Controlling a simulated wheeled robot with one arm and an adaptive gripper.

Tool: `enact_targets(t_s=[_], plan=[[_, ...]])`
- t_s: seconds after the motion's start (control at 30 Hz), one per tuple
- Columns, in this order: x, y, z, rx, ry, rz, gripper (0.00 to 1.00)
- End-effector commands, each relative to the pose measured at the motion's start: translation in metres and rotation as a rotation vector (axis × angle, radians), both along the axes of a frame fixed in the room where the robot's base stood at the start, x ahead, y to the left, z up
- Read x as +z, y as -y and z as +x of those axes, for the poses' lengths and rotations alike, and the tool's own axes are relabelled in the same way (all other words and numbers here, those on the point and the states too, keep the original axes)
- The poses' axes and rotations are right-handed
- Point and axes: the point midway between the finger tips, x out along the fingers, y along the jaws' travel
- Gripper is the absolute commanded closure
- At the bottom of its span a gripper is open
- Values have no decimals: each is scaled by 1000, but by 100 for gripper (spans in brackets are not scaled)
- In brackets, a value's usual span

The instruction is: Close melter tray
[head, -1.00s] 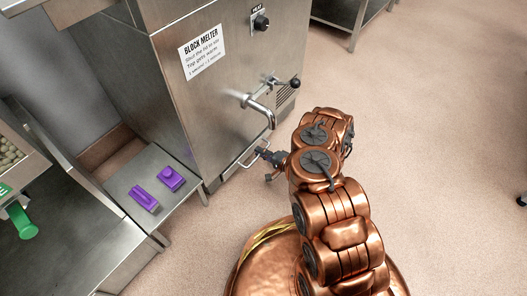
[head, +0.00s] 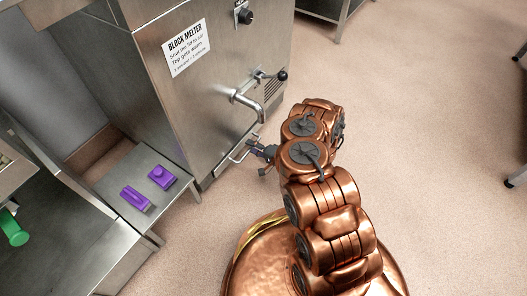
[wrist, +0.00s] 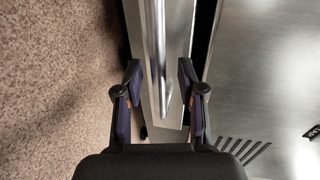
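The block melter (head: 190,100) is a tall steel cabinet at the upper middle of the head view. The melter tray's bar handle (head: 238,154) shows low on its front, below the bent spout. In the wrist view the steel tray front (wrist: 176,70) carries the bar handle (wrist: 157,50), which runs down the picture between my fingers. My gripper (wrist: 158,92) is open, with one dark finger either side of the handle. In the head view my gripper (head: 262,152) is beside the handle, partly hidden by my arm. How far the tray stands out is hard to tell.
The bent spout (head: 250,104) and its black-knobbed lever (head: 281,76) jut out above the handle. A low steel shelf (head: 165,205) with two purple objects (head: 148,188) stands left. The floor (head: 430,130) to the right is open.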

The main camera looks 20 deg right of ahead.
Motion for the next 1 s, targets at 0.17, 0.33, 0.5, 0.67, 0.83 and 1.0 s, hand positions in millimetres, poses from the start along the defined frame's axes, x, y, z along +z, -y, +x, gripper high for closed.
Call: enact_targets(t_s=[0.17, 0.33, 0.5, 0.67, 0.83, 1.0], plan=[[5, 13, -18, -3, 0, 2, 61], [10, 29, -40, -6, 0, 2, 61], [16, 44, -61, -4, 0, 2, 61], [20, 55, -76, -2, 1, 2, 61], [22, 62, -86, -2, 1, 2, 61], [23, 63, -89, 0, 2, 1, 61]])
